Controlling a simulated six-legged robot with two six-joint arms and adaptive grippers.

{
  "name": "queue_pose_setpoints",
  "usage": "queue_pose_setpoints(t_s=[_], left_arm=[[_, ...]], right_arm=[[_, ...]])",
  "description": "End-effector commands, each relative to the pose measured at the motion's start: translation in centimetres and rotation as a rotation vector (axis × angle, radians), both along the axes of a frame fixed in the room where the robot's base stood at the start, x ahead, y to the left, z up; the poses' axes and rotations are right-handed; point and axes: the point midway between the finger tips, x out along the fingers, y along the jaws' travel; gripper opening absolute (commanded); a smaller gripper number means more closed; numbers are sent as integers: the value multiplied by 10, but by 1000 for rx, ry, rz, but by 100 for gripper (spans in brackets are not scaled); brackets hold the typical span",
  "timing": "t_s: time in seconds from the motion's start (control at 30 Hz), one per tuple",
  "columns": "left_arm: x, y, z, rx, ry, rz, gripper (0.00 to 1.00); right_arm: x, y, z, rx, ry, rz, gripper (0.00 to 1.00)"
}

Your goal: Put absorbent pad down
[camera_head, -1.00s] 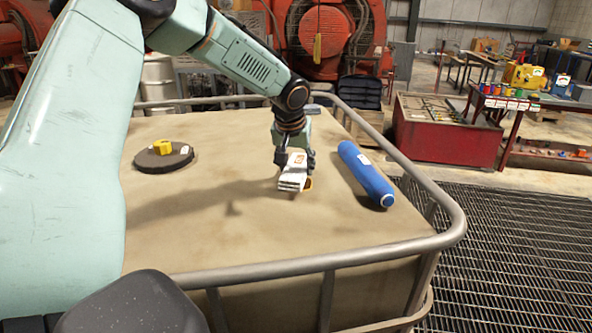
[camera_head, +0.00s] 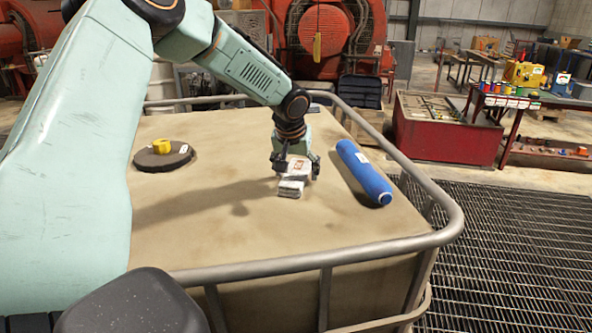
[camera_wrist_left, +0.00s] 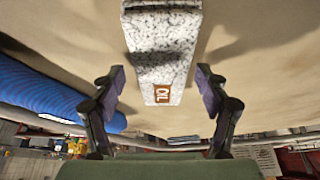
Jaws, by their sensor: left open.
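The absorbent pad (camera_head: 292,185) is a folded, speckled grey-white pack with a reddish-brown label. It is on or just above the tan tank top (camera_head: 220,225), and I cannot tell a gap beneath it. In the left wrist view the pad (camera_wrist_left: 162,45) shows its "OIL" label between the fingers. My left gripper (camera_head: 295,167) is right above and behind the pad. In the left wrist view, the left gripper (camera_wrist_left: 160,95) has its fingers spread, with space between each finger and the pad. My right gripper is not in view.
A blue roll (camera_head: 363,172) lies just right of the pad; it also shows in the wrist view (camera_wrist_left: 50,90). A dark round lid (camera_head: 163,160) with a yellow cap (camera_head: 162,146) is at left. A metal rail (camera_head: 320,258) edges the tank. The front middle is clear.

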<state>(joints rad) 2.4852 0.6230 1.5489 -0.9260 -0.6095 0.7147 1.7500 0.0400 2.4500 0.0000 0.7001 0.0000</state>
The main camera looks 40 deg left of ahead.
Motion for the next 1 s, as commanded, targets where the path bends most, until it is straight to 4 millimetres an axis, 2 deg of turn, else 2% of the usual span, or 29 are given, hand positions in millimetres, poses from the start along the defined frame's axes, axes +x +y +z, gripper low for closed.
queue_pose_setpoints(t_s=[0.23, 0.7, 0.83, 1.0], left_arm=[[-2, -2, 11, -1, -3, -1, 75], [-30, -17, 90, 0, -4, -1, 75], [-36, -20, 105, 1, -3, 0, 75], [-39, -22, 113, 0, -1, 0, 75]], right_arm=[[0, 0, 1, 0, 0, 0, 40], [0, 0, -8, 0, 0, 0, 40], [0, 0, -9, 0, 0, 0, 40], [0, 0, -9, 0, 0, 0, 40]])
